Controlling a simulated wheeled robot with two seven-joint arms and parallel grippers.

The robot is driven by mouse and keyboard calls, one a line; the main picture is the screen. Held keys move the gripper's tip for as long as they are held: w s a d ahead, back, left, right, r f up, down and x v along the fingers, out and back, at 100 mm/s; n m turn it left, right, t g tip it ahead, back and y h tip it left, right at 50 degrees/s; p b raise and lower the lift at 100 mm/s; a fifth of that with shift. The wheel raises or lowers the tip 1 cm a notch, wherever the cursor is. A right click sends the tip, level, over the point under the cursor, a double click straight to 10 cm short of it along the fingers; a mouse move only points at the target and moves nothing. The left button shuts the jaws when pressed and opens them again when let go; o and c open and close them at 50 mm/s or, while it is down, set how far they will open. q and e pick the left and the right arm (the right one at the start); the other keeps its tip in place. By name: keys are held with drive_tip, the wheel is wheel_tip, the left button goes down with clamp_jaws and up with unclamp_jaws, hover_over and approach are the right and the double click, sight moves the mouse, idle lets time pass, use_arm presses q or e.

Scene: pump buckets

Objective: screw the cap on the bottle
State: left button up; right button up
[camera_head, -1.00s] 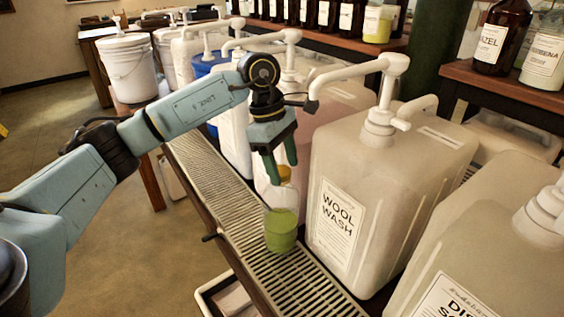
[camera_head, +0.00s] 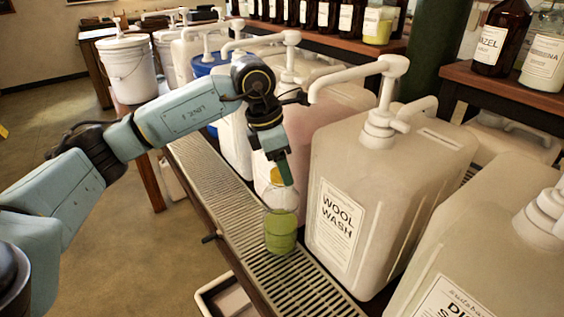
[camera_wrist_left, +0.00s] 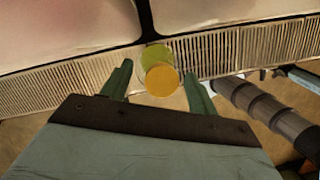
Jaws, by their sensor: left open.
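A small clear bottle (camera_head: 281,232) with green liquid stands upright on the slatted metal tray (camera_head: 205,180). An orange-yellow cap (camera_head: 277,176) is at the top of the bottle; I cannot tell how tightly it sits. My left gripper (camera_head: 281,172) points down over the bottle top, and its nearer green finger partly covers the cap. In the left wrist view, the round cap (camera_wrist_left: 162,80) lies between the two spread fingers (camera_wrist_left: 159,73), with a gap on each side. The green bottle shows behind it (camera_wrist_left: 156,53). My right gripper is not in view.
A large WOOL WASH jug (camera_head: 385,190) with a white pump stands close to the right of the bottle. Another pump jug (camera_head: 500,250) is at the front right. More containers line the tray behind.

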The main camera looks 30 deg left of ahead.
use_arm(q)
drive_tip(key=n, duration=0.3)
drive_tip(key=n+t+y, duration=0.1)
drive_tip(key=n, duration=0.3)
drive_tip(key=shift+y, duration=0.3)
drive_tip(key=c, duration=1.1)
